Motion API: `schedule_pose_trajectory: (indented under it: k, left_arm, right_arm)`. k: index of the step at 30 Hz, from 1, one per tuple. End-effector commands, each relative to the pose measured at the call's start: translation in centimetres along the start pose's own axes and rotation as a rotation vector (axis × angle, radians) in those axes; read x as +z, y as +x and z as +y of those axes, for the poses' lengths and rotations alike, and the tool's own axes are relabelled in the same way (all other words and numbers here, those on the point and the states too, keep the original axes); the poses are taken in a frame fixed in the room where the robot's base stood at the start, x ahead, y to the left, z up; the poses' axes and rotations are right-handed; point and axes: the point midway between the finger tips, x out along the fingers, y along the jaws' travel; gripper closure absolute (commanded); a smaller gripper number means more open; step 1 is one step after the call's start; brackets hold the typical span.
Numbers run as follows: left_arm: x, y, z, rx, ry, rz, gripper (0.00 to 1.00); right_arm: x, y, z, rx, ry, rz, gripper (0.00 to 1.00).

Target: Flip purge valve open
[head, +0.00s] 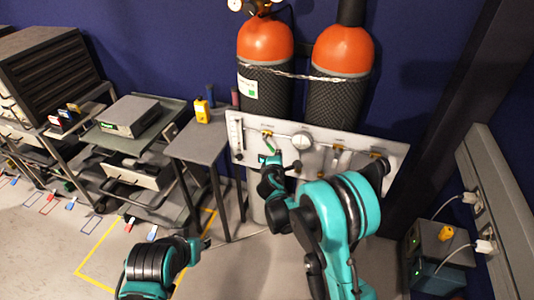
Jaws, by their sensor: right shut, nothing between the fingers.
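A pale valve panel (320,165) is mounted low in front of two gas cylinders. It carries a valve with a green lever (269,145) at left, a round gauge (302,142), and more valves with brass-coloured parts, one at centre right (338,150) and one at far right (377,155). Labels are too small to read, so I cannot tell which is the purge valve. My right gripper (268,160) is shut and empty, just below the green lever; I cannot tell whether they touch. My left gripper (203,244) is low at front left, away from the panel; its fingers are unclear.
Two orange-topped cylinders (265,42) stand behind the panel, with a chain across them. A small grey table (198,142) with a yellow device (202,111) stands left of it. A box with a yellow knob (446,233) and a socket rail are at right.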

Motion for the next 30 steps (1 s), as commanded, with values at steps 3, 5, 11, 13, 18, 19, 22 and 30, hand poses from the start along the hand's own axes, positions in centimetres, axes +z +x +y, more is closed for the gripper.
schedule_pose_trajectory:
  k: [3, 5, 11, 13, 18, 19, 22, 30]
  left_arm:
    - [-0.2, -0.3, 0.0, 0.000, 0.000, 0.000, 0.64]
    - [-0.3, -0.4, 0.0, 0.000, 0.000, 0.000, 0.64]
    - [-0.4, -0.5, 0.0, 0.000, 0.000, 0.000, 0.64]
    - [-0.3, -0.5, 0.0, 0.000, 0.000, 0.000, 0.64]
    - [0.0, -0.1, 0.0, 0.000, 0.000, 0.000, 0.64]
    - [0.0, 0.1, 0.0, 0.000, 0.000, 0.000, 0.64]
    - [0.4, 0.6, 0.0, 0.000, 0.000, 0.000, 0.64]
    - [1.4, 1.9, 0.0, 0.000, 0.000, 0.000, 0.64]
  right_arm:
    - [-4.4, 2.4, -2.8, 0.077, -0.184, 0.026, 1.00]
    - [-6.0, 3.1, -4.2, 0.111, -0.261, 0.033, 1.00]
    - [-9.2, 4.1, -7.2, 0.178, -0.417, 0.045, 1.00]
    - [-9.6, 4.3, -7.6, 0.186, -0.436, 0.046, 1.00]
    - [-9.8, 5.9, -7.6, 0.189, -0.444, 0.046, 1.00]
    - [-9.9, 6.4, -7.5, 0.189, -0.444, 0.046, 1.00]
    - [-10.1, 8.5, -7.3, 0.189, -0.442, 0.046, 1.00]
    - [-10.5, 14.1, -6.3, 0.188, -0.440, 0.045, 1.00]
